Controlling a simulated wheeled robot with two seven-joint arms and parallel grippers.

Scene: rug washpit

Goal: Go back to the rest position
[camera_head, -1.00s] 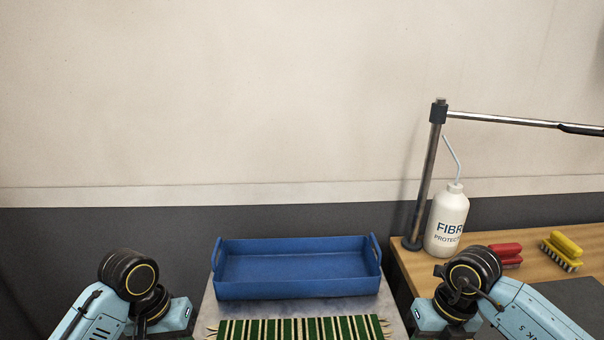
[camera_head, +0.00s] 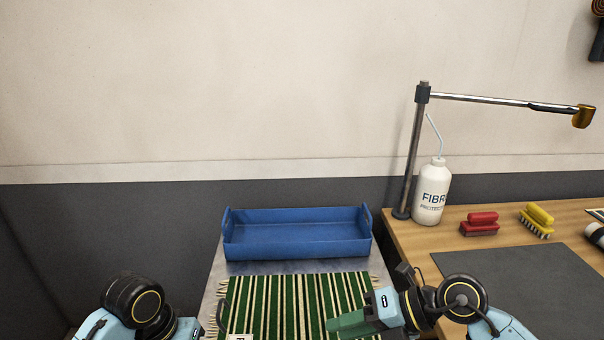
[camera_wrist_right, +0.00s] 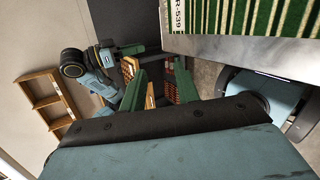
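My right gripper (camera_head: 345,322) has green fingers and points left over the front right part of the green striped rug (camera_head: 300,300). In the right wrist view its fingers (camera_wrist_right: 160,85) stand apart with nothing between them. The rug is also at the top right of that view, with a white tag (camera_wrist_right: 180,18). My left arm comes in at the lower left of the head view, its gripper housing (camera_head: 187,329) at the bottom edge.
A blue tray (camera_head: 297,240) stands behind the rug on a grey table. On the wooden bench at right are a white bottle (camera_head: 431,195), a metal stand (camera_head: 413,150), a red brush (camera_head: 480,224), a yellow brush (camera_head: 537,220) and a dark mat (camera_head: 525,285).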

